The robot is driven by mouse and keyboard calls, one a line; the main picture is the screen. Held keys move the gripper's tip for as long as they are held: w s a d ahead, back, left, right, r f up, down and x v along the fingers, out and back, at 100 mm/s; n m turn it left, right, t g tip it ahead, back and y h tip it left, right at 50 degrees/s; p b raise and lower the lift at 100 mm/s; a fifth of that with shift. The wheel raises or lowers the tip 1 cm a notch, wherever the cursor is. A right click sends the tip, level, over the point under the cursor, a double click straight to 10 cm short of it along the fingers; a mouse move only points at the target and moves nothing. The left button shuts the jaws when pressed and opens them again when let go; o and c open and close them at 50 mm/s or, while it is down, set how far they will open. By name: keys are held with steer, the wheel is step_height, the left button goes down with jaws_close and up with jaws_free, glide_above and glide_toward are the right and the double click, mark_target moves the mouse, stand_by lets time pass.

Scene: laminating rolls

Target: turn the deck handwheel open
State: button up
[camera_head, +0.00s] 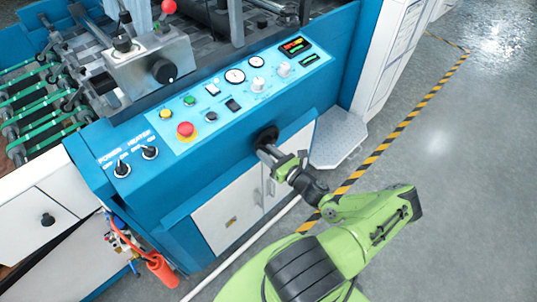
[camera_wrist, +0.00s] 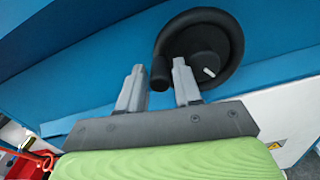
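The deck handwheel is a black round wheel with a stubby crank handle and a small white mark near its hub, on the blue front of the machine. In the wrist view the handwheel (camera_wrist: 226,42) fills the upper middle. In the head view the handwheel (camera_head: 266,134) is partly hidden by my gripper (camera_head: 267,151). My gripper (camera_wrist: 159,66) is open at the wheel, with its two grey fingers spread. The crank handle lies between the fingertips in the picture, with a visible gap to the left finger. I cannot tell whether the right finger touches the wheel.
Above the wheel is a light-blue control panel (camera_head: 213,118) with a red emergency button (camera_head: 186,130), dials and switches. White cabinet doors (camera_head: 228,215) are below. A grey step (camera_head: 338,140) stands right of them. Grey floor with a striped line (camera_head: 395,135) is clear at the right.

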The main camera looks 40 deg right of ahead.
steer(key=shift+c, duration=0.3)
jaws_close()
steer(key=shift+f, duration=0.1)
